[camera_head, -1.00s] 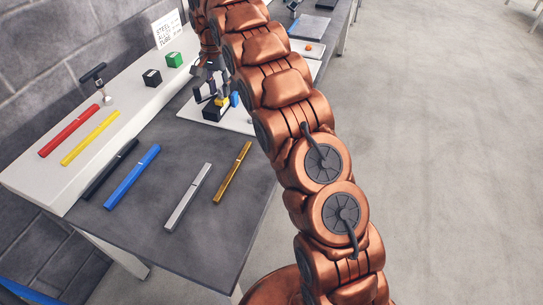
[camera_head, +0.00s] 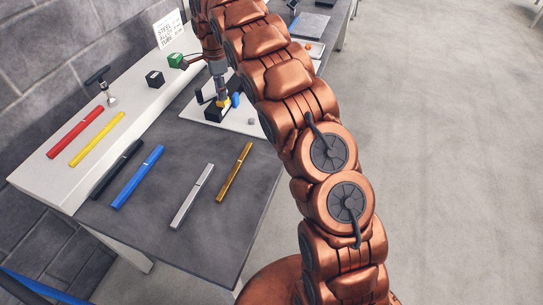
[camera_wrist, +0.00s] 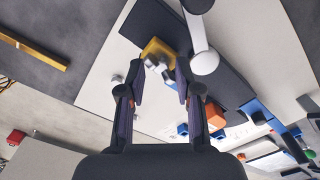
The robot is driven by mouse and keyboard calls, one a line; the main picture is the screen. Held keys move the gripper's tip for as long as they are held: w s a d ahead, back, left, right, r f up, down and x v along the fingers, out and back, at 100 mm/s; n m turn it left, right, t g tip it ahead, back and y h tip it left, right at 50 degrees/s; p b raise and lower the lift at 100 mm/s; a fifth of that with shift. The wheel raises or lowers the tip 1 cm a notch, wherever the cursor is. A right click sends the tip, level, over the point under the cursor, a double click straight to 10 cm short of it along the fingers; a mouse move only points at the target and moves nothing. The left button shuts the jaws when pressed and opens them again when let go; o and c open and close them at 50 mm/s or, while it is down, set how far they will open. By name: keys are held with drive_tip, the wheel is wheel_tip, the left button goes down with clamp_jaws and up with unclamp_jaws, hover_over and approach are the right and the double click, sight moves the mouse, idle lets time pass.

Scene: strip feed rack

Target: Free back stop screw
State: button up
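A dark fixture with a yellow block (camera_head: 223,103) stands on a white board beyond the coloured strips in the head view. In the wrist view the yellow block (camera_wrist: 155,50) carries small silver screw-like parts (camera_wrist: 153,64); I cannot tell which one is the back stop screw. A dark slab (camera_wrist: 222,78) lies beside the block. My gripper (camera_wrist: 157,76) is open, its two dark fingers apart with the block's near end and silver parts showing between them. I cannot tell whether a finger touches anything. In the head view my arm partly hides the gripper.
The white board (camera_head: 190,113) lies on a grey bench. Red (camera_head: 75,132), yellow (camera_head: 97,139), blue (camera_head: 137,177) and other strips lie to the left. A grey lever with a round end (camera_wrist: 204,61) is close right of the fingers. Blue pieces (camera_wrist: 254,108) lie further right.

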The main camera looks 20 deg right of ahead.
drive_tip(key=m+p, duration=0.2)
drive_tip(key=m, duration=0.1)
drive_tip(key=m+p, duration=0.1)
drive_tip(key=m, duration=0.1)
drive_tip(key=shift+d+r, duration=0.1)
drive_tip(key=shift+r, duration=0.15)
drive_tip(key=m+p, duration=0.3)
drive_tip(key=shift+r+b, duration=0.3)
drive_tip(key=shift+b, duration=0.2)
wheel_tip(320, 180, up, 6)
drive_tip(key=shift+b, duration=0.85)
drive_tip(key=shift+r, duration=0.3)
drive_tip(key=s+d+f+n+b, duration=0.1)
drive_tip(key=s+f+n+b, duration=0.2)
drive_tip(key=s, duration=0.7)
drive_tip(key=s+f+n+g+b, duration=0.1)
drive_tip(key=s+f+n+b, duration=0.2)
drive_tip(key=s+n+b, duration=0.4)
drive_tip(key=s+d+f+n+b, duration=0.1)
drive_tip(key=s+f+n+b, duration=0.2)
drive_tip(key=s, duration=1.1)
drive_tip(key=shift+d+f+n+g+b, duration=0.15)
drive_tip(key=shift+n+g+b, duration=0.05)
drive_tip(key=shift+n+b, duration=0.5)
drive_tip(key=shift+d+f+n+g+b, duration=0.2)
drive_tip(key=shift+n+b, duration=0.25)
drive_tip(key=shift+n, duration=0.35)
